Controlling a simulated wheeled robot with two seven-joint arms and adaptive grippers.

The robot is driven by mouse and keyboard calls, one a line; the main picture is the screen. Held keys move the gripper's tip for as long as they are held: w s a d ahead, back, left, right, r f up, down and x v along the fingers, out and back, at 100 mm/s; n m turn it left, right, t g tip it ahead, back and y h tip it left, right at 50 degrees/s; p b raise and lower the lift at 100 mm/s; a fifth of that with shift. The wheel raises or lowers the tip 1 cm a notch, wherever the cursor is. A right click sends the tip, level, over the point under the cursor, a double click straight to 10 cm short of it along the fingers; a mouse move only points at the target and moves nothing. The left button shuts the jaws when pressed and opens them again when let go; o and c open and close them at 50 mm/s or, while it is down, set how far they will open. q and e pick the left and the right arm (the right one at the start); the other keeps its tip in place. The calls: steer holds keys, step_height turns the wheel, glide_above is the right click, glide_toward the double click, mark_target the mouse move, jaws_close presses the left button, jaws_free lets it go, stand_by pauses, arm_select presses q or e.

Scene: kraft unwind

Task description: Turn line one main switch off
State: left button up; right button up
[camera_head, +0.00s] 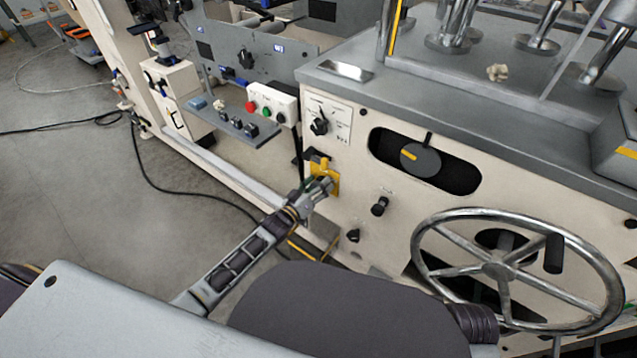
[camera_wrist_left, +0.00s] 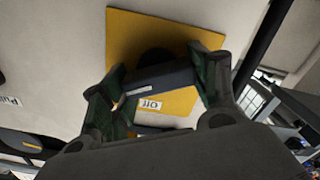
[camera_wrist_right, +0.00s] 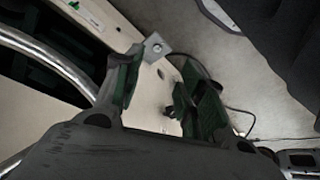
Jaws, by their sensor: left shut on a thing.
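The main switch has a yellow plate (camera_head: 332,184) on the cream machine front. In the left wrist view its yellow plate (camera_wrist_left: 180,32) lies behind a dark bar-shaped handle (camera_wrist_left: 160,80). A white label reading "Off" (camera_wrist_left: 150,104) shows beside the handle. My left gripper (camera_head: 318,186) is at the switch; in its wrist view the gripper (camera_wrist_left: 158,88) has one finger at each end of the handle and is shut on it. My right gripper (camera_wrist_right: 155,88) is open and empty in its own wrist view, with its fingers apart. I cannot make it out in the head view.
A large metal handwheel (camera_head: 497,270) stands out at the right. A selector knob (camera_head: 319,126) sits above the switch, and a black knob (camera_head: 380,206) is to its right. A small shelf (camera_head: 236,128) and a push-button box (camera_head: 272,104) are on the left.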

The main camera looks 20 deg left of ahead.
arm_select(q)
steer(key=n+p, duration=0.2)
steer(key=shift+a+r+n, duration=0.1)
steer(key=shift+n, duration=0.3)
steer(key=shift+n+p, duration=0.5)
steer(key=shift+n, duration=0.4)
steer(key=shift+a+n, duration=0.1)
steer(key=shift+n, duration=0.8)
steer(key=shift+w+f+n, duration=0.1)
steer(key=shift+f+n, duration=0.1)
steer(key=shift+n, duration=0.7)
steer(key=n, duration=0.3)
steer(key=shift+f, duration=0.1)
steer(key=shift+n, duration=0.6)
arm_select(e)
steer(key=shift+g, duration=0.5)
steer(key=shift+s+d+f, duration=0.1)
steer(key=shift+d+f, duration=0.1)
steer(key=shift+f, duration=0.9)
steer(key=shift+s+d+f, duration=0.1)
steer(key=shift+d+f, duration=0.05)
steer(key=shift+f, duration=0.9)
arm_select(q)
steer(key=o, duration=1)
steer(key=shift+o, duration=0.2)
